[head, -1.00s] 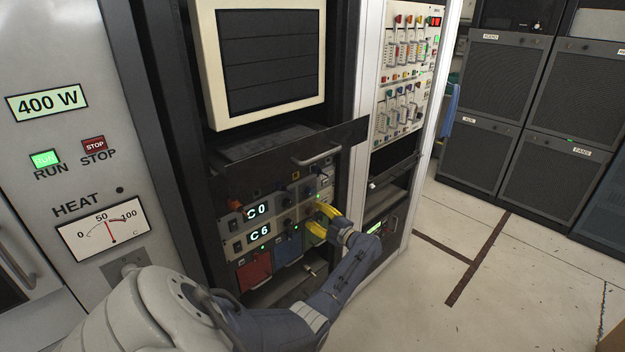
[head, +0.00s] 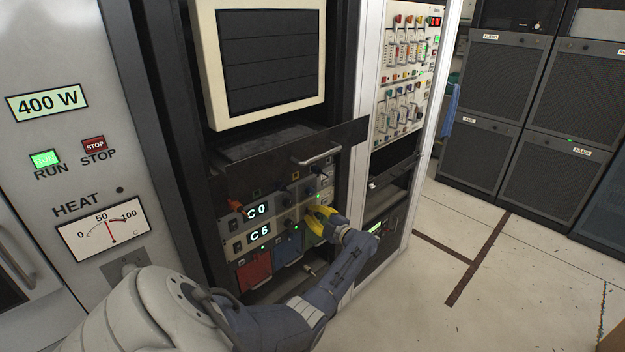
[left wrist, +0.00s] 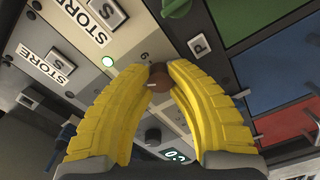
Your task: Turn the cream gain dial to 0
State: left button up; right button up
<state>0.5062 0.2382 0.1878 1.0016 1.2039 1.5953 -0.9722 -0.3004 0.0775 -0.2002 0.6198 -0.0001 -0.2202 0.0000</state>
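My left gripper (head: 312,217), with yellow fingers, is at the right part of the module panel in the rack. In the left wrist view its fingertips (left wrist: 160,70) close on both sides of a round brown dial (left wrist: 159,88) on a cream panel (left wrist: 118,62). The dial has a pale pointer mark, and a small scale numeral shows just beyond the fingertips. The rest of the scale is hidden by the fingers. In the head view the fingers cover this dial. My right gripper is in neither view.
Other brown knobs (left wrist: 153,135) sit close by on the panel. Displays reading C0 (head: 257,210) and C6 (head: 259,233) are to the left. An open flap (head: 300,150) hangs above.

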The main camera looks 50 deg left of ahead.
pick_arm(q)
grip_shut()
jog(key=shift+n, duration=0.4)
jog(key=n, duration=0.4)
jog(key=shift+n, duration=0.3)
jog(key=n, duration=1.2)
jog(key=shift+r+n, duration=0.1)
jog(key=shift+n, duration=0.3)
jog(key=n, duration=0.5)
jog(key=shift+n, duration=0.3)
jog(key=o, duration=1)
grip_release()
jog(key=shift+c, duration=0.2)
